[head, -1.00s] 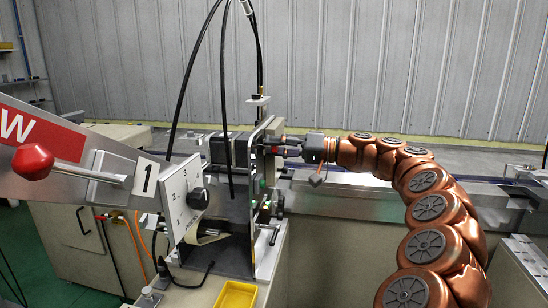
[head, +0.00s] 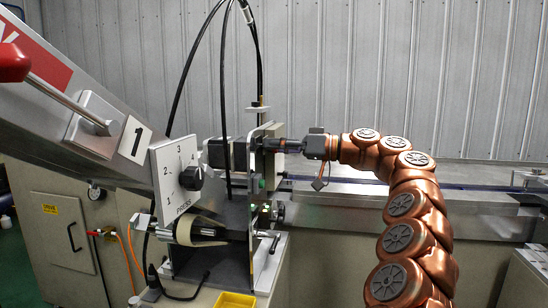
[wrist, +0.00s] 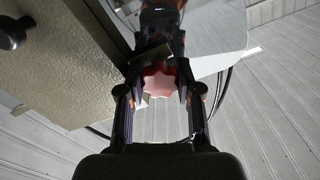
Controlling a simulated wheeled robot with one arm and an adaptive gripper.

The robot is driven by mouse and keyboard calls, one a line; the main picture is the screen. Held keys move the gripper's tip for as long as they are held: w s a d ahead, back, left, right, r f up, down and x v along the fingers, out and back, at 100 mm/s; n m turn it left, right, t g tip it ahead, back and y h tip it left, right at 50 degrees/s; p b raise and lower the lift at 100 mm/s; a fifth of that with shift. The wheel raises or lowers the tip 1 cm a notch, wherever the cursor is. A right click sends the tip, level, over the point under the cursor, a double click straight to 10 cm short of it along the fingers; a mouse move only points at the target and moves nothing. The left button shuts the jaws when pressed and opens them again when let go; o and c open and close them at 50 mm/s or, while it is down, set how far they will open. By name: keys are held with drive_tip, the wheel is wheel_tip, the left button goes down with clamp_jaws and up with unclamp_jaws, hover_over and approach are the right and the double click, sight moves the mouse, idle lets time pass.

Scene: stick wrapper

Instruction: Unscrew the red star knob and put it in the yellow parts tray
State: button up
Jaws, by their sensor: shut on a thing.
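The red star knob (wrist: 159,82) shows in the wrist view between the two fingers of my gripper (wrist: 160,92). The fingers are shut on it, one on each side. In the head view my gripper (head: 283,147) reaches in from the right against the upright plate of the machine; the knob is hidden there by the fingers. I cannot tell whether the knob is still threaded on. The yellow parts tray (head: 236,300) is at the bottom edge of the head view, below the machine, and only its far part shows.
The machine's upright plate (head: 266,195) stands left of my gripper, with a numbered dial plate (head: 178,180) further left. Black cables (head: 226,80) arch above. A metal rail (head: 400,205) runs behind my arm.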

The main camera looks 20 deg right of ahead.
drive_tip(key=n+b, duration=0.1)
drive_tip(key=n, duration=0.1)
drive_tip(key=n+b, duration=0.1)
drive_tip(key=n, duration=0.1)
drive_tip(key=shift+w+a+f+n, duration=0.15)
drive_tip(key=shift+a+n, duration=0.05)
drive_tip(key=shift+n, duration=0.2)
drive_tip(key=n, duration=0.3)
drive_tip(key=shift+n+b, duration=0.3)
drive_tip(key=shift+b, duration=0.05)
drive_tip(key=shift+n, duration=0.7)
drive_tip(key=o, duration=1)
